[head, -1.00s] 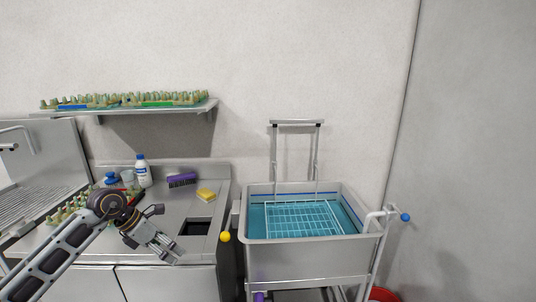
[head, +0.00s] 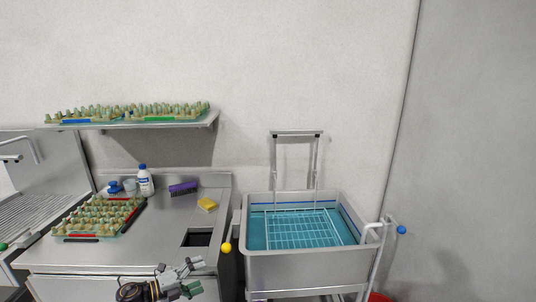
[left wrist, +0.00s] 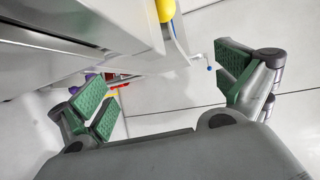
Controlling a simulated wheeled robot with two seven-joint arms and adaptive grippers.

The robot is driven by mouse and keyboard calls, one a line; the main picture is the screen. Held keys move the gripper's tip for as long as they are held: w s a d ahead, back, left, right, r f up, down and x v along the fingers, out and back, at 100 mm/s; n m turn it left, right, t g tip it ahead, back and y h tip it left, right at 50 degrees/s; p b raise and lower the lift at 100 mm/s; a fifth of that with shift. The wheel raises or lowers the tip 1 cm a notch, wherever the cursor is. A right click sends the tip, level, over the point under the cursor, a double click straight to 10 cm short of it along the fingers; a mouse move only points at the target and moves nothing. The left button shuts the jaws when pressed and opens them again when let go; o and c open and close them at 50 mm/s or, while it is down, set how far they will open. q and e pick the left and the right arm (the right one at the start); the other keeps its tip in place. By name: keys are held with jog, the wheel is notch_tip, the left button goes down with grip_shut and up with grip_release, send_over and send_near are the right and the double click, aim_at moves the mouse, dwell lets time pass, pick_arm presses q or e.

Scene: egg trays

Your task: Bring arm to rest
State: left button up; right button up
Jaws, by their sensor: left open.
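My left gripper (head: 190,279) is low in the head view, in front of the steel counter's front face. It is open and empty. My right gripper is not in view. An egg tray with red edge strips (head: 106,199) lies on the steel counter (head: 160,230), apart from the gripper.
Trays with blue (head: 76,121) and green (head: 160,119) strips sit on the wall shelf. A bottle (head: 145,182), purple brush (head: 183,188) and yellow sponge (head: 207,204) stand on the counter. A wheeled basin (head: 300,264) of blue liquid with a wire rack is right of it.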

pick_arm(q)
jog(key=s+a+f+n+t+y+p, duration=0.1)
jog(key=s+a+f+n+t+y, duration=0.15)
jog(key=f+n, duration=0.5)
jog(key=s+a+f+n+t+y+p, duration=0.1)
jog(key=s+a+f+n+y+p, duration=0.25)
jog(key=f, duration=0.65)
jog(key=s+a+f+n+g+y, duration=0.2)
jog(key=s+f+n+y, duration=0.3)
jog(key=s+f+n, duration=0.5)
jog(key=s+d+f+n+g+p, duration=0.1)
jog(key=s+f, duration=0.5)
jog(key=s, duration=0.7)
jog(key=s+d+f+n+g+y+p, duration=0.1)
jog(key=s+d+f+n+g, duration=0.2)
jog(key=s, duration=1.1)
jog(key=s+d+f+n+g+p, duration=0.1)
jog(key=s+f+g, duration=0.5)
jog(key=s, duration=0.8)
notch_tip(320, 180, down, 3)
jog(key=shift+s+d+f+n+y+p, duration=0.2)
jog(key=shift+d+n+y+p, duration=0.1)
jog(key=shift+d+n+y, duration=0.15)
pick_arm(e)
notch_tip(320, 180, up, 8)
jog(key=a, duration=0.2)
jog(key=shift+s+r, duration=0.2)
